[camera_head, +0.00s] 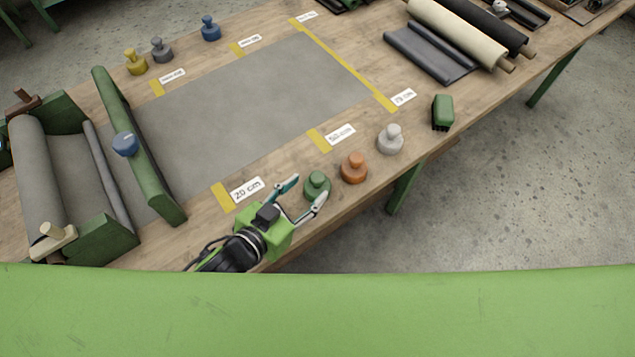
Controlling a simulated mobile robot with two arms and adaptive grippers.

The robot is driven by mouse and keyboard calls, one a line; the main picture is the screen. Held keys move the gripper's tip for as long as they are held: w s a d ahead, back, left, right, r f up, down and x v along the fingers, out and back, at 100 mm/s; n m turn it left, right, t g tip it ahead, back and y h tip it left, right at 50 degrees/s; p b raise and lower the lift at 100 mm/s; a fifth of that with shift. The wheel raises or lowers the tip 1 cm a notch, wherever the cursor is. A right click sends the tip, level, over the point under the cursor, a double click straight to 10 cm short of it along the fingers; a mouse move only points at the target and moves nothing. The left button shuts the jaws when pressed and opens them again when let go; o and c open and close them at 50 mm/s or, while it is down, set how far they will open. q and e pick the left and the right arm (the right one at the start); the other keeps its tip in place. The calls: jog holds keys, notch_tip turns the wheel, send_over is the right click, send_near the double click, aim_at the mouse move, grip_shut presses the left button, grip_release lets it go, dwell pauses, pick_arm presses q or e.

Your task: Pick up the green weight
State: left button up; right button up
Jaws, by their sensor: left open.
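The green weight (317,184) stands upright near the front edge of the wooden table, a squat round body with a knob on top. My left gripper (304,193) reaches in from the lower left and is open. Its two fingers point at the green weight, one on its far left side and one in front of its lower part. I cannot tell whether either finger touches it. My right gripper is out of view.
An orange weight (354,168) and a white weight (390,139) stand close by to the right, with a green block (442,112) beyond. A grey sheet (250,105) covers the middle of the table (290,165). A green roll stand (108,240) is at left.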

aim_at(317, 176)
pick_arm(q)
jog(key=shift+w+d+f, duration=0.2)
jog(key=shift+w+d, duration=0.1)
jog(key=shift+w, duration=0.25)
jog(key=shift+w+d+f, duration=0.15)
jog(key=shift+w+d, duration=0.05)
jog(key=shift+w, duration=0.1)
jog(key=shift+w+d+f+p, duration=0.1)
jog(key=shift+w+d+p, duration=0.05)
jog(key=shift+w+p, duration=0.25)
jog(key=x, duration=0.3)
jog(key=shift+w+f+p, duration=0.15)
jog(key=shift+f+p, duration=0.05)
jog(key=shift+p, duration=0.2)
jog(key=shift+w+d+f, duration=0.15)
jog(key=shift+w, duration=0.05)
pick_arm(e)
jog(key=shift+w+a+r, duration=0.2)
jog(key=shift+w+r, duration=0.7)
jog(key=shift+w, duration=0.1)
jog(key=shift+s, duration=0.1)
pick_arm(q)
grip_shut()
